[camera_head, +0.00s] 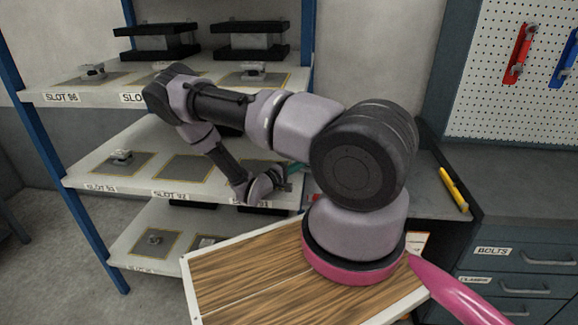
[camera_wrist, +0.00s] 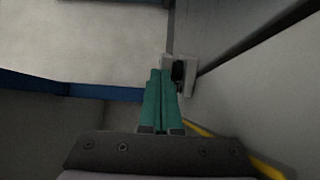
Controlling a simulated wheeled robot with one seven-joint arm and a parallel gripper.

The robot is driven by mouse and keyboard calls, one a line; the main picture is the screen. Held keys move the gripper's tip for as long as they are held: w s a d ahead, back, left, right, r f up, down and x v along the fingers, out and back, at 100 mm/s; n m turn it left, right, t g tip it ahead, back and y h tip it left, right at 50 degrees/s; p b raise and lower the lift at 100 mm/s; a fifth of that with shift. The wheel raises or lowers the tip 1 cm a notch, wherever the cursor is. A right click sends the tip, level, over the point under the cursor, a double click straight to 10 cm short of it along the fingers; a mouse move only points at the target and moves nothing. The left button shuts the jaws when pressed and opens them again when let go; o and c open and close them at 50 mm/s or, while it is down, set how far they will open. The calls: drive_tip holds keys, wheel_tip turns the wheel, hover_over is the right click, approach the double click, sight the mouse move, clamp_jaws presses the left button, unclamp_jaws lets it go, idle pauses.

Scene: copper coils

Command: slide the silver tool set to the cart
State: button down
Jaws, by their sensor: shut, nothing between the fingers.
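My gripper (camera_head: 292,171) is at the right end of the middle shelf, partly hidden behind my own arm. In the wrist view its green fingers (camera_wrist: 160,76) are shut together with nothing between them. A small pale grey block with a dark part (camera_wrist: 188,73) is just right of the fingertips; I cannot tell whether they touch. Small silver-grey items sit on the shelves, at the top left (camera_head: 92,71), top right (camera_head: 253,70) and middle left (camera_head: 121,157). I cannot tell which is the silver tool set. A wood-topped surface (camera_head: 235,275), possibly the cart, is in front of the shelves.
The shelf rack has blue posts (camera_head: 40,140) and marked slots. Two black-and-grey units (camera_head: 155,42) stand at the top. A dark workbench with a yellow object (camera_head: 453,188) and drawers (camera_head: 525,258) is at the right. The visible wooden top is clear beside my arm.

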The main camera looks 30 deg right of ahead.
drive_tip(key=shift+s+d, duration=0.35)
drive_tip(key=shift+d, duration=0.2)
drive_tip(key=shift+s+d, duration=0.3)
drive_tip(key=shift+d, duration=0.2)
drive_tip(key=shift+w, duration=0.1)
drive_tip(key=shift+a, duration=0.1)
